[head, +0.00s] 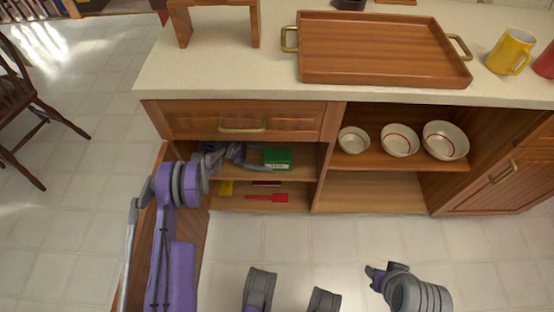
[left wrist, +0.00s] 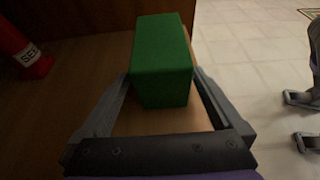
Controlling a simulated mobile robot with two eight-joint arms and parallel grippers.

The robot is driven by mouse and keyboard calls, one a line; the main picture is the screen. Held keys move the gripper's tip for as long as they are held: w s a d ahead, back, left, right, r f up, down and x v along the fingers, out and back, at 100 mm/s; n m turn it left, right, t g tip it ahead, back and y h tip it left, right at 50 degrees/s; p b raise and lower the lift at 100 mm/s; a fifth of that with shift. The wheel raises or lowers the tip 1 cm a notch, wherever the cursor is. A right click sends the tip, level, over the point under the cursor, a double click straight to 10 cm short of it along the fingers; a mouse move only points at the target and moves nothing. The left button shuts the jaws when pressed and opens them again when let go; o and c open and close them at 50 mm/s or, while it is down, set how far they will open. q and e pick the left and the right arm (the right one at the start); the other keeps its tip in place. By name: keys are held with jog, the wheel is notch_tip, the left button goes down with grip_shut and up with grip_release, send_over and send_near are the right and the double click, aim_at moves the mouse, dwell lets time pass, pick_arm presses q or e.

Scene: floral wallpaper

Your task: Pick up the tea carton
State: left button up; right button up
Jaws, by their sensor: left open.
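The tea carton is a green box with a white label (head: 277,158), standing on the upper shelf of the open left cabinet bay. My left gripper (head: 248,157) reaches into this bay from the left and is open. In the left wrist view the green carton (left wrist: 162,62) sits between the two spread fingers, with the fingertips on either side of its near part. I cannot tell whether either finger touches it. My right gripper (head: 374,275) seems to show low in the head view, its jaws unclear.
A red item with a white label (left wrist: 30,58) is on the left in the left wrist view. A red utensil (head: 268,197) and a yellow item (head: 225,187) are on the lower shelf. Bowls (head: 399,141) stand in the right bay. A drawer (head: 240,122) and countertop (head: 220,85) are above.

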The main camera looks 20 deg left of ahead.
aim_at(277, 162)
pick_arm(q)
jog(key=b+x, duration=0.1)
jog(key=x, duration=0.4)
jog(key=shift+s, duration=0.2)
jog(key=c, duration=1.4)
jog(key=shift+r, duration=0.1)
